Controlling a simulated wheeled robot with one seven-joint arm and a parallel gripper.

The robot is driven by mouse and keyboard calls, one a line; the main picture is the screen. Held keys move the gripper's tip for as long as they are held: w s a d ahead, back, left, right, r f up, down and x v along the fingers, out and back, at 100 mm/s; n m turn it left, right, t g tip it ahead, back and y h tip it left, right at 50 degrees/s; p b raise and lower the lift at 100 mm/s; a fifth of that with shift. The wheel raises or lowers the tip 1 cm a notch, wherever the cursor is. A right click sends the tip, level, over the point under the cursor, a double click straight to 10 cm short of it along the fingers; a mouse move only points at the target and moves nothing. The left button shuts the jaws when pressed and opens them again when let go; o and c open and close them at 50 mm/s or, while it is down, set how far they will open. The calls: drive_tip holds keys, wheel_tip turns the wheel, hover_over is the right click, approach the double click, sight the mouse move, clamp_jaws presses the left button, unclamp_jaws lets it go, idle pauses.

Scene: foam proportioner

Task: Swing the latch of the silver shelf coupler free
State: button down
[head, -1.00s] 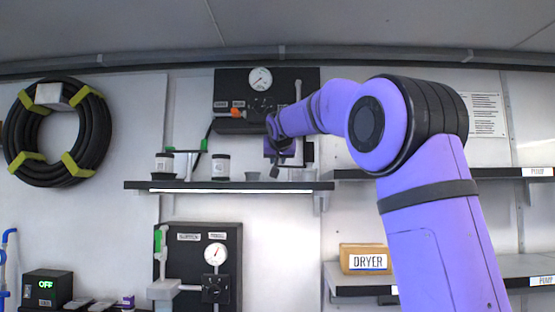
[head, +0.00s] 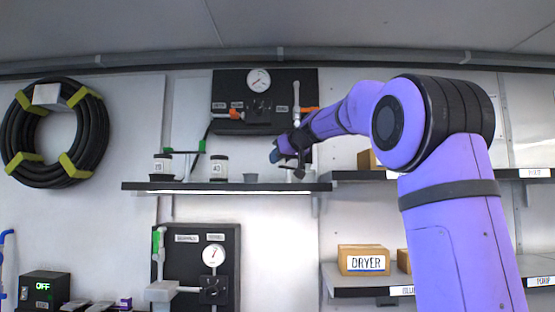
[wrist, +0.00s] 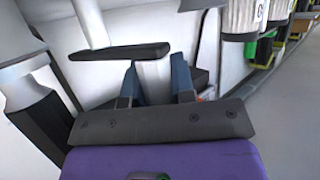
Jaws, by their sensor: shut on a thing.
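My gripper (head: 275,155) is above the right end of the upper shelf, its blue fingertips pointing left. In the wrist view my gripper (wrist: 155,82) has its two blue fingers closed on a pale grey piece (wrist: 153,75). Whether this piece is the latch of the silver coupler I cannot tell. A dark bar (wrist: 120,52) on a pale post lies just beyond the fingers. A pale silvery fitting (head: 298,173) stands on the shelf below my gripper, partly hidden. Another pale fitting with a green lever (head: 202,146) stands further left.
The upper shelf (head: 225,187) also carries labelled jars (head: 219,167) and a small grey cup (head: 250,177). A dark gauge panel (head: 225,85) with orange handles is behind. A lower gauge panel (head: 230,265) hangs below. A DRYER box (head: 363,259) sits at lower right.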

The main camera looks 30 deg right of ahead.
drive_tip(key=shift+s+d+n+y, duration=0.1)
drive_tip(key=shift+s+n+y, duration=0.1)
drive_tip(key=shift+n+y, duration=0.45)
drive_tip(key=shift+s+g+y, duration=0.1)
drive_tip(key=shift+g+y, duration=0.15)
drive_tip(key=shift+g, duration=0.05)
drive_tip(key=c, duration=1)
unclamp_jaws()
drive_tip(key=shift+o, duration=0.2)
drive_tip(key=v, duration=1)
drive_tip(key=shift+s, duration=0.4)
drive_tip(key=shift+d, duration=0.1)
